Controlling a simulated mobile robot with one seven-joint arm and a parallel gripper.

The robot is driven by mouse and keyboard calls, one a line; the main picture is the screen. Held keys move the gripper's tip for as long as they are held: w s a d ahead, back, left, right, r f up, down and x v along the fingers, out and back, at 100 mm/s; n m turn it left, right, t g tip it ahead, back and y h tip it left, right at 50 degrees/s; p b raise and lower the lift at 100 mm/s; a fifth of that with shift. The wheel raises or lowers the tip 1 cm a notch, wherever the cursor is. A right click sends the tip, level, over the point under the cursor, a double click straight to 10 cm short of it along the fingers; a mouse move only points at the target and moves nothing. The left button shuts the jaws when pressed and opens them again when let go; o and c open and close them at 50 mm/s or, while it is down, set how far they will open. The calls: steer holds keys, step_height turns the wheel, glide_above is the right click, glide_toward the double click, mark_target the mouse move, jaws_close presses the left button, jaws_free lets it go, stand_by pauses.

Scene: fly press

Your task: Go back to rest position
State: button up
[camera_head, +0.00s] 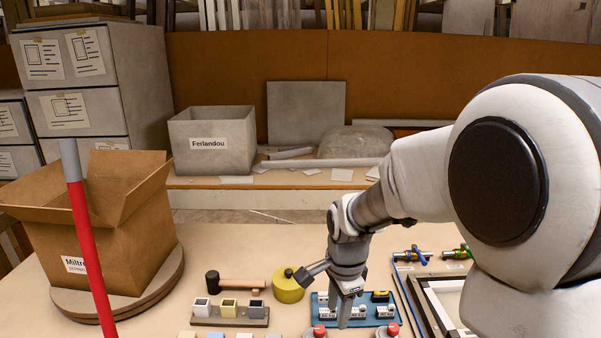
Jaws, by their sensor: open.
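My gripper (345,312) points down over the blue tray (372,312) at the lower middle of the head view. My white arm comes in from the right and covers much of that side. The jaws are open, seen nearly edge-on, in front of small white labelled pieces on the tray. I cannot tell whether the fingertips touch any of them.
A yellow round container (287,288), a mallet (238,285) and a wooden block holder (230,321) stand left of the gripper. An open cardboard box (130,235) and a red pole (92,255) are further left. A grey bin (212,160) stands behind. Red knobs (319,331) lie at the front.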

steer(key=s+d+r+n+t+p, duration=0.2)
steer(key=s+d+r+n, duration=0.1)
steer(key=s+r+n, duration=0.4)
steer(key=s+d+r+n+t+p, duration=0.2)
steer(key=s+d+r+n, duration=0.1)
steer(key=s+r+n, duration=0.4)
steer(key=s+r, duration=0.3)
steer(key=r, duration=0.1)
steer(key=shift+s+d+r, duration=0.2)
steer(key=shift+s+d, duration=0.1)
steer(key=shift+s, duration=0.1)
stand_by(0.5)
